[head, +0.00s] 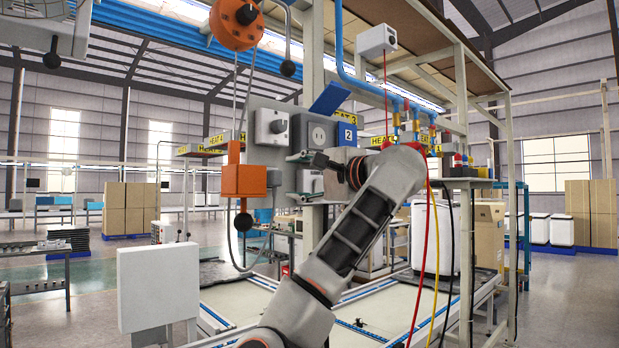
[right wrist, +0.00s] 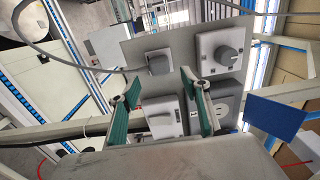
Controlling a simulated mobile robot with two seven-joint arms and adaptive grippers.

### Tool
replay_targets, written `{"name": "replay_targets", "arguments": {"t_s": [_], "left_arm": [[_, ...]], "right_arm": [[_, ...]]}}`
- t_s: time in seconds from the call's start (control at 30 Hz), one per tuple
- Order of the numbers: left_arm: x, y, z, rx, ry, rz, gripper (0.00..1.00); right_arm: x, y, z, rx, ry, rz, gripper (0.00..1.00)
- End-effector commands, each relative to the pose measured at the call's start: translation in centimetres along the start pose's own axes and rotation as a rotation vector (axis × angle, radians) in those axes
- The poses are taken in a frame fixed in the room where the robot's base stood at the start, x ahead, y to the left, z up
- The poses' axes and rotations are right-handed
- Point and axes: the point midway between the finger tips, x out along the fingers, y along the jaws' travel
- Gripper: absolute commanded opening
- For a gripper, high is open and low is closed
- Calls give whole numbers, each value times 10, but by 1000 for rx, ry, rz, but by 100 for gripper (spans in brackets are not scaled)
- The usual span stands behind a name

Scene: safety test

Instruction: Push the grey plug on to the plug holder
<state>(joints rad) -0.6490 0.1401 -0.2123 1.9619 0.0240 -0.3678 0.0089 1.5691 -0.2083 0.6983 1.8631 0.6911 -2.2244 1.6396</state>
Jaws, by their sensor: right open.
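A small grey rounded piece on a dark square base, which looks like the grey plug (right wrist: 160,62), is at the panel (right wrist: 140,46) in the right wrist view. A grey cable runs towards it. I cannot tell whether it is fully seated on its holder. My right gripper (right wrist: 160,78) is open and empty, with its green-padded fingers apart and tips towards the plug. In the head view the right gripper (head: 323,161) is small and dark in front of the panel's lower half. My left gripper is not in view.
Around it on the panel are a rotary switch (head: 271,127), a socket box (head: 318,133) and a white box (right wrist: 160,115). An orange box (head: 244,181) hangs at the left with a looping cable.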

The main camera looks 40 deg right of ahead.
Motion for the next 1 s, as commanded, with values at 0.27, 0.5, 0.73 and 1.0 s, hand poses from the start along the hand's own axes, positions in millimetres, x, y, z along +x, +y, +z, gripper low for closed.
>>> {"name": "replay_targets", "arguments": {"t_s": [0.27, 0.5, 0.73, 1.0], "left_arm": [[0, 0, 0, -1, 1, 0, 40], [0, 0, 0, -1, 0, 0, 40], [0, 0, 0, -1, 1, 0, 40], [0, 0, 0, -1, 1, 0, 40]], "right_arm": [[-39, -1, 1, 0, -2, -3, 46], [-47, 0, 0, -1, -1, 0, 46], [-46, 0, 0, -1, 0, 0, 46], [-46, 0, 0, -1, 0, 0, 46]]}}
